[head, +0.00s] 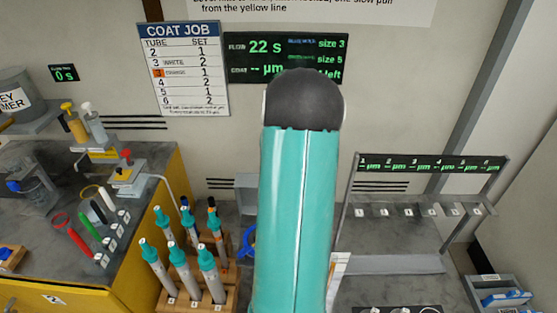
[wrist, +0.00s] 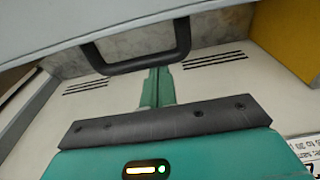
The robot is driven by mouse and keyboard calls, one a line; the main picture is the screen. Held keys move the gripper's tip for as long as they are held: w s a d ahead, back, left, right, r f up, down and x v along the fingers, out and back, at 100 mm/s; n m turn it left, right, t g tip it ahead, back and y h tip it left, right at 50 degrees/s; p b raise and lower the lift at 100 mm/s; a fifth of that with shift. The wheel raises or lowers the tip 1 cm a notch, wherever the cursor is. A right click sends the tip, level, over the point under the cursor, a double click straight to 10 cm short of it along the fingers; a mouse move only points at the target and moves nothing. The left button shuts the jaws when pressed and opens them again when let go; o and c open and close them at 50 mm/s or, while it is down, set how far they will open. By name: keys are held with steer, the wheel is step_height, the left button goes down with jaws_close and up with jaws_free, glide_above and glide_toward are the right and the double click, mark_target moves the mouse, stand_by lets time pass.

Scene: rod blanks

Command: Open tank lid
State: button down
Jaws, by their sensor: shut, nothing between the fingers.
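In the wrist view a broad pale grey panel (wrist: 110,22), which looks like the tank lid, crosses the top. A black U-shaped handle (wrist: 140,64) hangs from its edge. My gripper (wrist: 158,74) points at the handle's crossbar with its teal fingers shut and empty. The fingertips end close to the bar; I cannot tell whether they touch it. In the head view my teal arm fills the middle and hides my gripper. No tank or lid can be made out there.
In the head view, a rack of teal-topped rods (head: 185,262) stands left of my arm, beside a yellow-sided bench (head: 150,215) with pumps and coloured-handled tools. A numbered stand (head: 430,210) is at right. A COAT JOB board (head: 183,68) and a dark display (head: 245,60) hang behind.

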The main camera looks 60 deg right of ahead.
step_height(320, 180, up, 14)
steer(key=a, duration=0.1)
steer(key=shift+s+a+f, duration=0.15)
steer(key=shift+s+a, duration=0.2)
steer(key=shift+s, duration=0.1)
steer(key=w+a+r+n+t, duration=0.1)
steer(key=w+a+r+n, duration=0.15)
steer(key=a, duration=0.65)
steer(key=w+a+r+n, duration=0.1)
steer(key=w+a+r, duration=0.15)
steer(key=a, duration=0.65)
steer(key=w+a+r+n+t, duration=0.1)
steer(key=w+a+r+n, duration=0.15)
steer(key=a, duration=0.65)
steer(key=s+a+f+n+t, duration=0.1)
steer(key=s+a+n, duration=0.2)
steer(key=a, duration=0.8)
steer(key=s+a+f+n+t+y, duration=0.1)
steer(key=s+a, duration=0.4)
steer(key=a, duration=0.6)
steer(key=f+n, duration=0.1)
steer(key=n, duration=0.1)
steer(key=shift+s+a+n+t, duration=0.15)
steer(key=shift+a+n+t, duration=0.15)
steer(key=shift+t, duration=0.1)
